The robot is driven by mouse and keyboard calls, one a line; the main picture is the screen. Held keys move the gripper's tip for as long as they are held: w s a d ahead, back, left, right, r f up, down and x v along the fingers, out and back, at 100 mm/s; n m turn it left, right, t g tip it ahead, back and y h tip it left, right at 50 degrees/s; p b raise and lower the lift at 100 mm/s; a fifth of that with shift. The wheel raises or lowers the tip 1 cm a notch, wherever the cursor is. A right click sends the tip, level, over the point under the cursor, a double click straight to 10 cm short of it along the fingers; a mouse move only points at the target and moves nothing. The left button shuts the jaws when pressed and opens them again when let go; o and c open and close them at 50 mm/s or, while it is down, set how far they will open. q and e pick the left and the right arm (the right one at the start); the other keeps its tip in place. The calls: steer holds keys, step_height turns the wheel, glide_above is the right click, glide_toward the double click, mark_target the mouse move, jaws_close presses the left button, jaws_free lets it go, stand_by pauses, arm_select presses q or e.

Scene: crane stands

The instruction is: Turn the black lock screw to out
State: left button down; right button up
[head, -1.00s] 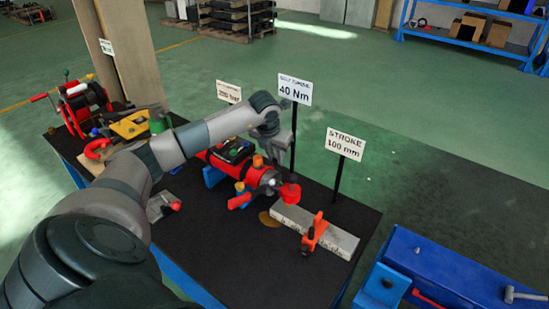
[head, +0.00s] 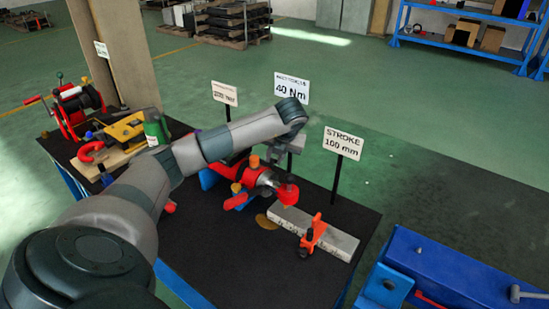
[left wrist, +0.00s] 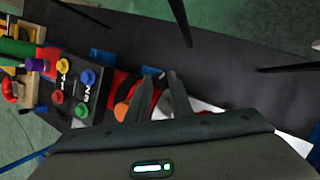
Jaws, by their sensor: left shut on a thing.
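The red tool (head: 252,181) lies on the black bench mat with a red cup-shaped end (head: 287,194) and an orange knob (head: 254,161). My left gripper (head: 272,158) is over the tool's front part, partly hidden by my own wrist. In the left wrist view, its two fingers (left wrist: 160,97) straddle a small part of the tool beside the orange knob (left wrist: 122,109). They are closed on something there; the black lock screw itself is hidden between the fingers. My right gripper is in neither view.
A grey bar (head: 330,238) with an orange clamp (head: 313,232) lies in front of the tool. Sign posts, including the STROKE sign (head: 343,142), stand behind it. A blue bench (head: 440,270) is at right.

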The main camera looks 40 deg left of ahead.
arm_select(q)
steer(key=c, duration=1.6)
jaws_free()
steer(key=shift+r, duration=0.1)
steer(key=shift+s+d+r+b, duration=0.1)
steer(key=shift+d+r+b, duration=0.2)
steer(key=shift+r, duration=0.15)
steer(key=shift+v, duration=8.05)
